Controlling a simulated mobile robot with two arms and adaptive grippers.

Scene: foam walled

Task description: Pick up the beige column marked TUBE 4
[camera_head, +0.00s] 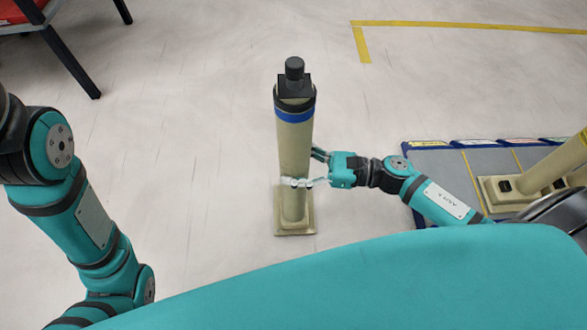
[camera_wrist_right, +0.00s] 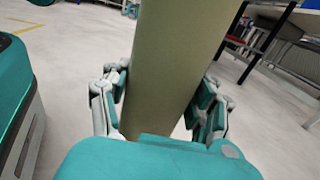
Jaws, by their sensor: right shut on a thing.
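A beige column (camera_head: 294,150) with a blue band, a black cap and a square beige base stands upright in the middle of the head view. No TUBE 4 marking is readable on it. My right gripper (camera_head: 305,182) comes in from the right and is shut on the column's lower half. In the right wrist view the column (camera_wrist_right: 172,60) passes between the fingers of my right gripper (camera_wrist_right: 165,100), one on each side. I cannot tell whether the base touches the floor. My left arm shows at the left, but its gripper is out of view.
A grey mat (camera_head: 437,170) with a blue edge and labels lies at the right. Another beige column (camera_head: 553,165) leans across the picture there on its base. A dark-legged piece of furniture (camera_head: 68,62) stands at upper left. Floor around the held column is clear.

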